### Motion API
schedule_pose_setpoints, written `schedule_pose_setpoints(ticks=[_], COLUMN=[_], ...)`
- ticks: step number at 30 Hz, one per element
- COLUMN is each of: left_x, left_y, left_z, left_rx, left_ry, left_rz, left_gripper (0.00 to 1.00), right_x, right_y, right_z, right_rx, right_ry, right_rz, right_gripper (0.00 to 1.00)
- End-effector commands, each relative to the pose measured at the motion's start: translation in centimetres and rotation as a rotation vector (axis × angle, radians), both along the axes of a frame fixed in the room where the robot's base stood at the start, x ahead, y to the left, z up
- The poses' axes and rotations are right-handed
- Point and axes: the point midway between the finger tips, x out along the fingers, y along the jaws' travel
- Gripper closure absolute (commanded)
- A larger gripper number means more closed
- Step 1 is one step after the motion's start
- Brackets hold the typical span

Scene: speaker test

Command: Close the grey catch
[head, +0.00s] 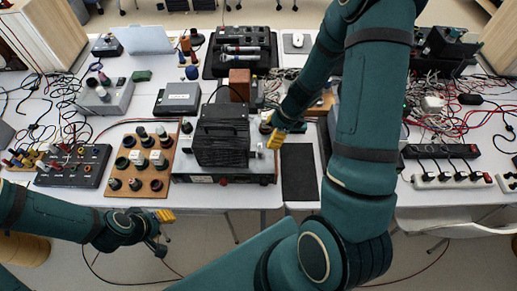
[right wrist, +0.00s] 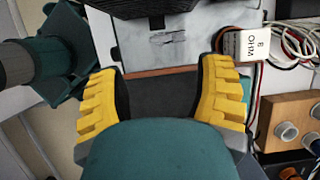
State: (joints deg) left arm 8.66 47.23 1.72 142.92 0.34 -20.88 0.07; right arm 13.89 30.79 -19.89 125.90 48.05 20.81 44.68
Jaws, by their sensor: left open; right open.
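I cannot make out the grey catch for certain in either view. A black ribbed box with a top handle (head: 222,135) stands on a flat dark unit (head: 222,178) at the table's front middle. My right gripper (head: 278,138) is just right of the box, partly hidden by its own arm. In the right wrist view its yellow fingers (right wrist: 160,100) are wide apart with nothing held between them. A scuffed light-grey surface (right wrist: 160,45) lies beyond the fingertips. My left gripper (head: 163,230) is open and empty, low in front of the table's edge.
A wooden board with dark knobs (head: 141,183) and a black socket panel (head: 72,180) stand left of the box. A dark mat (head: 299,172) lies to its right. A white block marked OHM (right wrist: 245,46) and cables are near the right finger.

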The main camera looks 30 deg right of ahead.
Motion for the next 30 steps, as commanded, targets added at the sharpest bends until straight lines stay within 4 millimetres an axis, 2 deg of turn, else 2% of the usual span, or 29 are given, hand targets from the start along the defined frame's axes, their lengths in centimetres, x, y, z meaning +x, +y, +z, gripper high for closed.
schedule_pose_setpoints(ticks=[1,6,15,21,29,30], left_x=[0.0,0.1,0.1,0.1,0.1,0.1], left_y=[0.0,-0.1,-0.1,-0.1,-0.2,-0.2], left_z=[-0.7,-2.0,-3.5,-3.7,-3.7,-3.7], left_rx=[0.001,0.003,0.007,0.007,0.007,0.007], left_ry=[0.0,0.0,0.001,0.001,0.001,0.001], left_rz=[0.0,0.001,0.002,0.002,0.001,0.001], left_gripper=[0.61,0.61,0.61,0.61,0.61,0.61], right_x=[0.1,0.8,1.7,2.0,2.0,2.0], right_y=[0.3,1.5,2.9,3.2,3.2,3.2], right_z=[-1.4,-4.5,-8.4,-9.1,-9.1,-9.1], right_rx=[0.002,0.002,0.001,0.0,-0.001,-0.001], right_ry=[0.003,0.003,0.001,-0.001,-0.001,-0.001], right_rz=[0.001,0.002,0.003,0.002,0.003,0.003], right_gripper=[0.33,0.33,0.33,0.33,0.32,0.46])
